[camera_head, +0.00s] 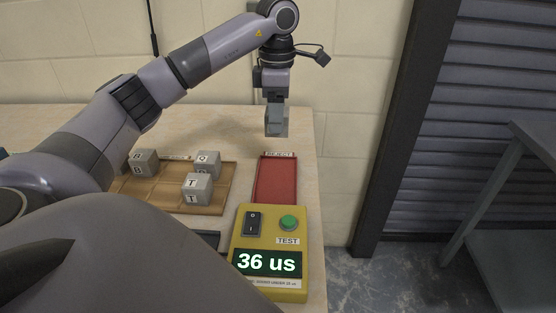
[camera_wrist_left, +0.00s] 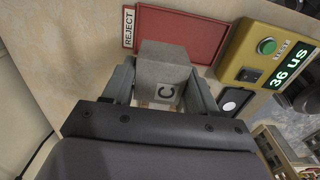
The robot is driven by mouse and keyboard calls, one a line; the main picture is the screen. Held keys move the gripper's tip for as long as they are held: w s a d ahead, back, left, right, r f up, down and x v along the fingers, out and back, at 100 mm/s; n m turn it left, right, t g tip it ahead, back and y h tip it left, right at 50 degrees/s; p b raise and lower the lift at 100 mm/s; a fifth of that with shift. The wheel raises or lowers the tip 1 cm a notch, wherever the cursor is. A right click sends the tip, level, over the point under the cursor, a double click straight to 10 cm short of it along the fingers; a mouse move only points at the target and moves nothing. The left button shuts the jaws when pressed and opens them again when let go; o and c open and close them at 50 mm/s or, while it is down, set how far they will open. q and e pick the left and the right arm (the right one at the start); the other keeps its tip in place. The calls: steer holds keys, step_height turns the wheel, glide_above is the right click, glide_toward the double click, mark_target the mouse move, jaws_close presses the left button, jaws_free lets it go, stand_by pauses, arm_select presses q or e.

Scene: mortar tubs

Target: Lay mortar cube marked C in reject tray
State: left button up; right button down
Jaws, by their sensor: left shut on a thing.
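My left gripper (camera_head: 277,108) is shut on a grey mortar cube (camera_head: 276,126). In the head view the cube hangs above the table, past the tray's labelled end. My right gripper is not in view.
A brown wooden tray (camera_head: 150,195) holds cubes marked B (camera_head: 143,163), O (camera_head: 208,163) and T (camera_head: 197,189). A yellow tester (camera_head: 270,250) reading 36 us stands in front of the reject tray. The table's right edge is close to both.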

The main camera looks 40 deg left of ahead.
arm_select(q)
step_height(320, 180, down, 11)
steer(key=shift+r, duration=0.2)
stand_by(0.3)
steer(key=shift+f, duration=0.15)
steer(key=o, duration=1.2)
steer(key=shift+o, duration=0.2)
step_height(320, 180, up, 12)
steer(key=shift+r, duration=0.2)
